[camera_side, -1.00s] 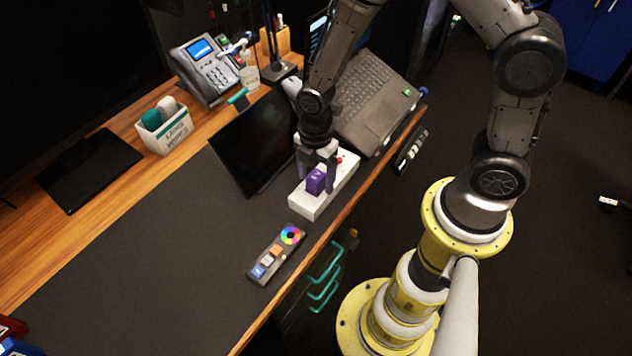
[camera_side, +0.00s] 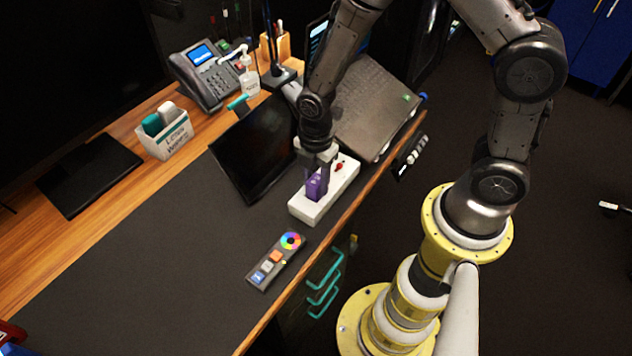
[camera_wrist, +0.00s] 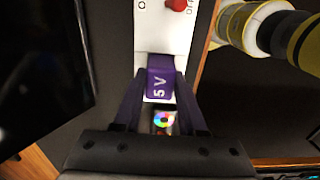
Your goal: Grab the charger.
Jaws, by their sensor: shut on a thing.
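The charger (camera_side: 316,185) is a small purple block standing on a white box (camera_side: 311,209). In the wrist view the charger (camera_wrist: 159,84) shows a "5V" label and sits between the two fingers. My gripper (camera_side: 318,178) is shut on the charger from above, with a finger on each side. The wrist view also shows my gripper (camera_wrist: 160,98) around it. The white box (camera_wrist: 165,33) has a red knob. The charger's underside is hidden, so I cannot tell if it is plugged in or just resting there.
A black tablet screen (camera_side: 251,147) leans close to the left. A laptop (camera_side: 376,108) stands behind to the right. A panel with a color wheel (camera_side: 277,261) lies in front. The desk edge runs close on the right. The dark mat (camera_side: 150,255) is clear on the left.

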